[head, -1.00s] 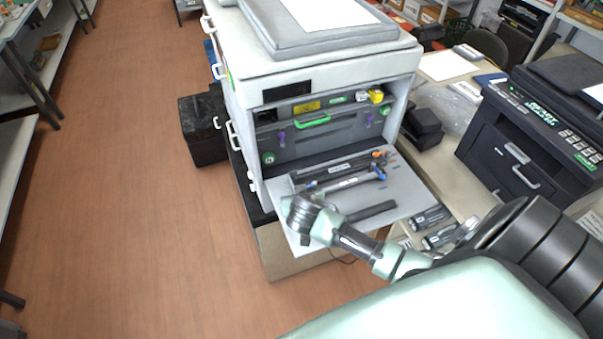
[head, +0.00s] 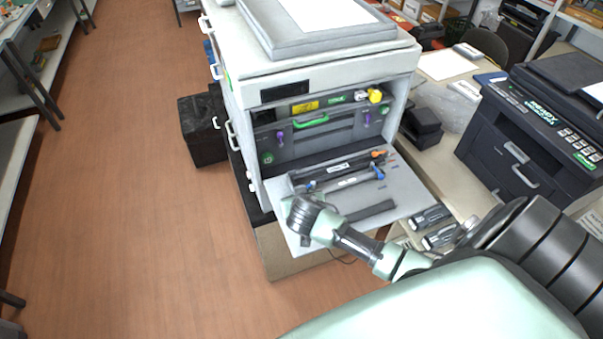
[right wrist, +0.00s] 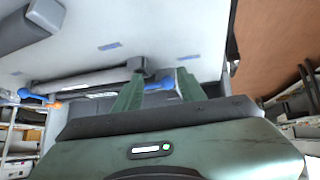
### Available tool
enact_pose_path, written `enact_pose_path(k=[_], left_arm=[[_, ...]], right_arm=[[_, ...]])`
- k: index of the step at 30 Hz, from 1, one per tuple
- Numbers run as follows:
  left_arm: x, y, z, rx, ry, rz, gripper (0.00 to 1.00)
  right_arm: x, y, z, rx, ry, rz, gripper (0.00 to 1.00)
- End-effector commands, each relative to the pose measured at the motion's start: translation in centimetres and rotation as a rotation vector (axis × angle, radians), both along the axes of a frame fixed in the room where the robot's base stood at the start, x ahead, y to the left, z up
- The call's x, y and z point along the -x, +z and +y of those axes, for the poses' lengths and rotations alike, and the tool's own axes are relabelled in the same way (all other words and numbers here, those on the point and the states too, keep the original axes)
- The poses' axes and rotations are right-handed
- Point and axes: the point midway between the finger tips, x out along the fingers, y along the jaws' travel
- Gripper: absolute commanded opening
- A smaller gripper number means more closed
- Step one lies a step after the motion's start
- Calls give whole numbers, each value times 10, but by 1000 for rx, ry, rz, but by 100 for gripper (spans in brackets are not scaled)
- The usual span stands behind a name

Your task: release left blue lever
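The copier's open front door (head: 405,200) carries a dark toner cartridge with an orange lever (head: 378,154) and a grey cartridge (head: 345,183) with a blue lever (head: 379,172) at its right end. In the right wrist view, turned around, that right blue lever (right wrist: 32,95) is at the left. The left blue lever (right wrist: 158,85) shows between the two green fingers of my right gripper (right wrist: 159,93). The fingers are apart on either side of it; contact cannot be told. In the head view my right wrist (head: 305,215) largely hides this end. My left gripper is not in view.
The copier's inner panel (head: 320,137) stands behind the cartridges. A black printer (head: 530,145) is on the table at right. Open floor (head: 130,240) lies to the left.

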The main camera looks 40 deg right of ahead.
Motion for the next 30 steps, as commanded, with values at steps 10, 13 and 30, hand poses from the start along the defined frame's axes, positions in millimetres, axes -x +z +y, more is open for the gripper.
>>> enact_pose_path(k=[10,13,30], left_arm=[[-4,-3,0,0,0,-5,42],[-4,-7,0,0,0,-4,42],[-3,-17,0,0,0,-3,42]], right_arm=[[4,8,4,-1,0,-5,40],[13,17,10,-2,2,-5,40],[44,55,28,0,0,0,40]])
